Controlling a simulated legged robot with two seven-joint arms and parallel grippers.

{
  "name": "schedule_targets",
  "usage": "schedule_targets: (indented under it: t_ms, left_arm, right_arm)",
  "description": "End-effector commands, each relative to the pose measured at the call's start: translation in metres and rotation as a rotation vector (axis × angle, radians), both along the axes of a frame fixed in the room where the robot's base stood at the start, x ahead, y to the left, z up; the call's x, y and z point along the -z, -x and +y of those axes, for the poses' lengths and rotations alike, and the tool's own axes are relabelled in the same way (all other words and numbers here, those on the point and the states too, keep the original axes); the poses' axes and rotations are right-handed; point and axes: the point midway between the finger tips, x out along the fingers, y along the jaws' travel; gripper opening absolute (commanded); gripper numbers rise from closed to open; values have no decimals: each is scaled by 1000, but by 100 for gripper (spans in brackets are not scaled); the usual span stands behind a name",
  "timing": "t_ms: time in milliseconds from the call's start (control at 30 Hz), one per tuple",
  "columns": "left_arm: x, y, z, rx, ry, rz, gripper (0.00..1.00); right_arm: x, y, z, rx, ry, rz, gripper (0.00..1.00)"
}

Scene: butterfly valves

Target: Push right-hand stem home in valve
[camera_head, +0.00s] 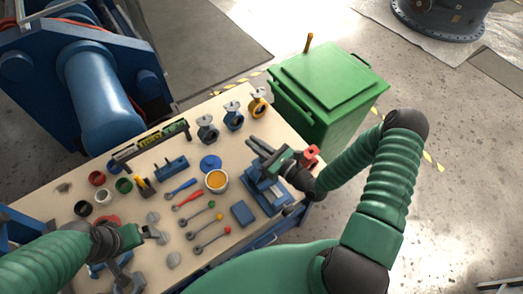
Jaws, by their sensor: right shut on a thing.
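My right gripper (262,150) is above the blue vise (267,194) at the right end of the bench. It is shut on a small dark part, likely the stem; its outline blends with the fingers. How deep the stem sits in a valve is hidden by the hand. Valve bodies stand along the back edge: a grey-blue one (207,131), a blue one (233,117) and a yellow one (257,104). A red valve-like part (311,156) shows just behind my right wrist. My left gripper (151,233) is low over the bench's left part; its finger gap is unclear.
The wooden bench (65,203) carries several rods with coloured knobs (208,227), a tin with orange contents (216,181), a blue block (243,213), coloured rings (97,178) and a spirit level (150,143). A green bin (328,85) stands close behind the right end.

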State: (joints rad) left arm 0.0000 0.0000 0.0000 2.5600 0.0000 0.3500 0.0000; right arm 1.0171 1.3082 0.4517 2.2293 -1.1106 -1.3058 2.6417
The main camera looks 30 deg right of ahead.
Motion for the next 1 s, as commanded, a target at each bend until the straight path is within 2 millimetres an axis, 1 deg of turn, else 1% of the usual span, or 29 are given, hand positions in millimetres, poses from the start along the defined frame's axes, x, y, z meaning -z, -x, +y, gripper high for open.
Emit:
schedule_targets:
  t_ms: [1000]
  left_arm:
    - [12, 0, 0, 0, 0, 0, 100]
  right_arm:
    - [16, 0, 0, -1, 1, 4, 0]
